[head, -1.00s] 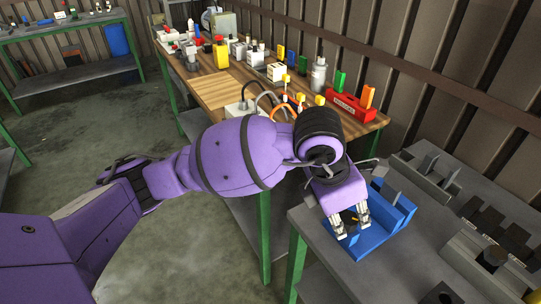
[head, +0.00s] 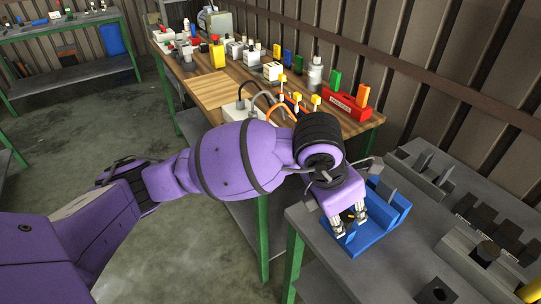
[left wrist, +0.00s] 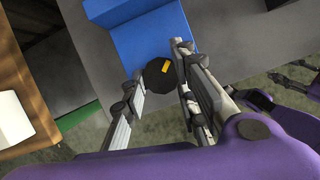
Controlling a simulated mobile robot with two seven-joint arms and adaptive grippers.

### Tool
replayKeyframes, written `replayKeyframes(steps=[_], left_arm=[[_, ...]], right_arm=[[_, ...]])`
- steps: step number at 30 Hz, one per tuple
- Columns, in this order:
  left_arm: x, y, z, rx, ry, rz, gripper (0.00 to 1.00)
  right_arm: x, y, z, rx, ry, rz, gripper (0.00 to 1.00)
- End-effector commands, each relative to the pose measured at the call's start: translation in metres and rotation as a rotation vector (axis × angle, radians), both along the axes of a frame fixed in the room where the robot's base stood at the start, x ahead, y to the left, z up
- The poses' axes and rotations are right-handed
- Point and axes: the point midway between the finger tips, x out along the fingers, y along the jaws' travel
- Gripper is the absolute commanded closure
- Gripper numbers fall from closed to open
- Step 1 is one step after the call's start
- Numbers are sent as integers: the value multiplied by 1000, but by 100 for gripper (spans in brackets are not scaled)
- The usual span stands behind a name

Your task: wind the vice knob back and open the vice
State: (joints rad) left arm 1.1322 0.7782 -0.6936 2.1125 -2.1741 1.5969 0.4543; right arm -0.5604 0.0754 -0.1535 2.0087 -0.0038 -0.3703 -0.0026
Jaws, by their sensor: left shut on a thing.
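The blue vice (head: 379,233) stands on the grey table near its left edge; it also shows at the top of the left wrist view (left wrist: 150,38). Its round black knob (left wrist: 155,84) carries a yellow mark (left wrist: 166,69) and is at the vice's near side. My left gripper (head: 350,222) is shut on the knob, with one finger on each side of it in the left wrist view (left wrist: 159,76). My wrist hides part of the vice in the head view, so the jaw gap is hard to judge. My right gripper is not seen in the head view.
Grey fixtures (head: 432,165) and black blocks (head: 490,232) stand on the grey table (head: 395,262) to the right of the vice. A wooden bench (head: 222,92) behind holds bottles, cables and a red block (head: 349,107). Corrugated wall (head: 470,70) closes off the back.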

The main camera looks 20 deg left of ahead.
Motion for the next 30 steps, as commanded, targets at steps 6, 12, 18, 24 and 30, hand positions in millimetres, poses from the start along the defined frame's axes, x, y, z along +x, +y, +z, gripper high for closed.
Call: replayKeyframes(steps=[6, 12, 18, 24, 30], left_arm=[[5, 3, 10, 4, -20, 164, 99], [4, 3, 10, 3, -21, 293, 99], [4, 3, 9, 3, -20, 380, 99], [4, 3, 7, 4, -20, 420, 99], [3, 4, 6, 5, -19, 428, 99]], right_arm=[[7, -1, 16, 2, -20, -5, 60], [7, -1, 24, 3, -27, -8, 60], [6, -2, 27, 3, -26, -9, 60], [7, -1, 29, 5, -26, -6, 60], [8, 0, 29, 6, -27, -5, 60]])
